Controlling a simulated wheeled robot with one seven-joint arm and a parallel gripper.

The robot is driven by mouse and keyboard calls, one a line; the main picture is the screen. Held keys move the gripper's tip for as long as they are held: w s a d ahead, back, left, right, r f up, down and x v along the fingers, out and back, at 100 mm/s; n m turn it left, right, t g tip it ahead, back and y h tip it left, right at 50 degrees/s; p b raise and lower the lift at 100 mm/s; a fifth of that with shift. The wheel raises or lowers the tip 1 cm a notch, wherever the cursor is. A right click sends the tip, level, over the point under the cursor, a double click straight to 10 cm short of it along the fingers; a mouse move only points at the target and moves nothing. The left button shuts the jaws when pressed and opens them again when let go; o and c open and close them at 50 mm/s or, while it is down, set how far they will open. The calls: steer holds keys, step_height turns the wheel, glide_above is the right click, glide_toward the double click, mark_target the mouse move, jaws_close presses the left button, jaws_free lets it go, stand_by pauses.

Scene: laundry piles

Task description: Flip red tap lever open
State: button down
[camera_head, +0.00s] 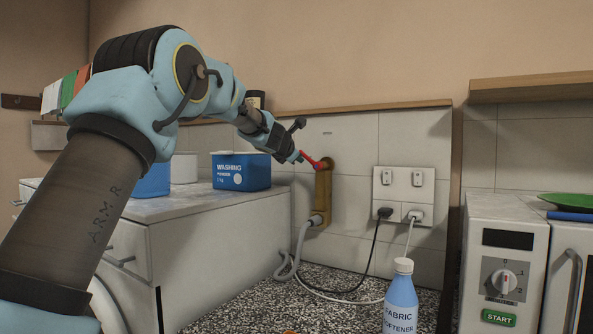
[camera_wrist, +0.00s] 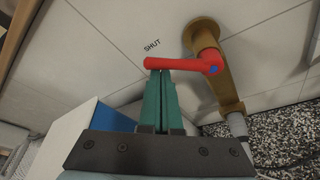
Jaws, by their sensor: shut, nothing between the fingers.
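The red tap lever (camera_head: 313,160) sits on top of a brass tap (camera_head: 323,195) on the tiled wall. In the wrist view the lever (camera_wrist: 185,64) points left from its pivot on the brass tap (camera_wrist: 229,88), towards the word SHUT on the wall. My gripper (camera_head: 298,157) is at the lever's free end. In the wrist view my gripper's green fingers (camera_wrist: 161,76) are together, their tips just below the lever near its left end. Whether they touch it is unclear. Nothing shows between the fingers.
A blue washing powder box (camera_head: 241,171) stands on the white machine (camera_head: 215,222) left of the tap. A grey hose (camera_head: 289,266) hangs below the tap. Wall sockets (camera_head: 403,196) with plugged cables are to the right. A fabric softener bottle (camera_head: 400,300) stands in front.

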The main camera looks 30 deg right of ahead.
steer(key=shift+s+d+r+m+t+h+b, duration=0.15)
steer(key=shift+s+d+r+m+t+b, duration=0.35)
steer(key=shift+m+b, duration=0.85)
steer(key=shift+s+d+r+m+t+h+b, duration=0.2)
steer(key=shift+s+r+m+t+b, duration=0.45)
steer(key=shift+m+b, duration=0.7)
steer(key=shift+s+d+r+m+t+h+b, duration=0.15)
steer(key=shift+s+d+r+m+t+b, duration=0.25)
steer(key=shift+s+m+t+b, duration=0.9)
steer(key=shift+w+r+m+g+p, duration=0.1)
steer(key=shift+w+m+g+p, duration=0.2)
steer(key=shift+w+m+g, duration=0.3)
steer(key=shift+a, duration=0.1)
